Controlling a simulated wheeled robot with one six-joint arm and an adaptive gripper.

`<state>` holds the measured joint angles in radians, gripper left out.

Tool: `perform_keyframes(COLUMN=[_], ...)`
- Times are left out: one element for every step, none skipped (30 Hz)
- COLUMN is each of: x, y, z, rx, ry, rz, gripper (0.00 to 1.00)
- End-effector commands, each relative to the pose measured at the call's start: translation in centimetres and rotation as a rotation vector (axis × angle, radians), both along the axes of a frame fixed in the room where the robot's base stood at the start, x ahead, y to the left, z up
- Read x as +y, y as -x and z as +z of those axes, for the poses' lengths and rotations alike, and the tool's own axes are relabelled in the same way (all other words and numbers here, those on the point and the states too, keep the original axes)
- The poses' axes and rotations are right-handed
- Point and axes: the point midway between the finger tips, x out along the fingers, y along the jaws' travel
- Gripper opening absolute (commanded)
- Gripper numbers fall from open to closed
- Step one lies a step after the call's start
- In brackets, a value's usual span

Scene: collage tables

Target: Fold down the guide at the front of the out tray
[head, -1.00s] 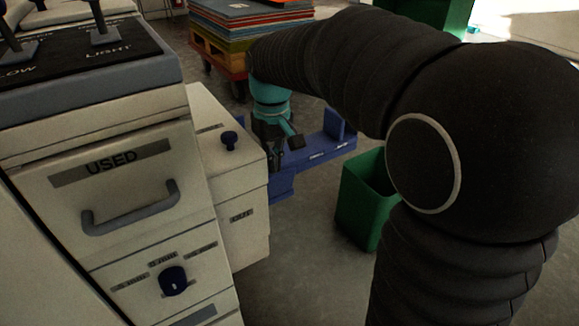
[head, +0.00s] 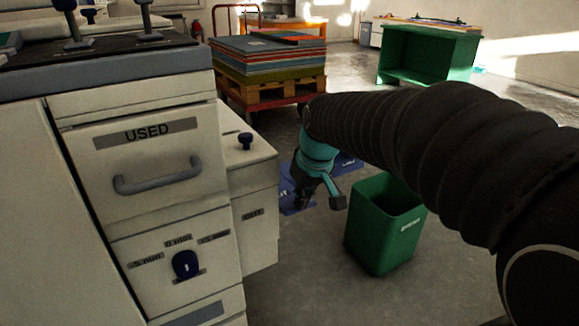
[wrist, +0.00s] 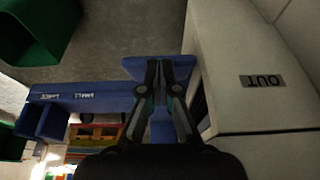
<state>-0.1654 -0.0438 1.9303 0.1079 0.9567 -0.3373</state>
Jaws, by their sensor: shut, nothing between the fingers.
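The out tray is a long blue tray (wrist: 100,96) beside the cream cabinet marked OUT (wrist: 263,82). In the wrist view, a blue upright piece (wrist: 58,122), which looks like the guide, stands at the tray's far left end. In the head view my arm hides much of the tray (head: 290,203), and I cannot make out the guide there. My gripper (wrist: 160,66) is shut and empty, over the tray's near end close to the cabinet. It also shows in the head view (head: 302,200), left of the green bin; contact with the tray cannot be told.
An open green bin (head: 385,225) stands on the floor right of the tray. A cart with a pallet of coloured sheets (head: 270,65) is behind. The cabinet with the USED drawer (head: 150,165) fills the left. A green shelf (head: 430,55) stands farther back.

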Motion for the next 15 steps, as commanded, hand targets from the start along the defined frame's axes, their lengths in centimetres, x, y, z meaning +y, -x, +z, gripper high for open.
perform_keyframes(x=[0.05,0.07,0.14,0.17,0.20,0.23,0.23,0.24,0.26,0.28,0.32,0.36,0.39,0.43,0.49], y=[0.02,0.04,0.06,0.07,0.07,0.08,0.07,0.05,-0.02,-0.08,-0.15,-0.27,-0.37,-0.48,-0.63], z=[-0.02,0.01,0.01,0.00,0.01,0.00,0.00,-0.01,-0.02,-0.04,-0.06,-0.10,-0.13,-0.17,-0.20], rx=[0.000,0.000,0.000,0.000,0.000,0.001,0.000,0.001,0.001,0.001,0.001,0.001,0.001,0.002,0.001], ry=[0.000,0.000,0.000,0.000,0.000,0.001,0.001,0.001,0.001,0.001,0.001,0.001,0.001,0.001,0.001], rz=[0.001,0.001,0.003,0.003,0.004,0.004,0.005,0.005,0.005,0.004,0.004,0.004,0.004,0.004,0.004], gripper=[0.00,0.00,0.00,0.00,0.00,0.00,0.00,0.00,0.00,0.00,0.00,0.00,0.00,0.00,0.00])
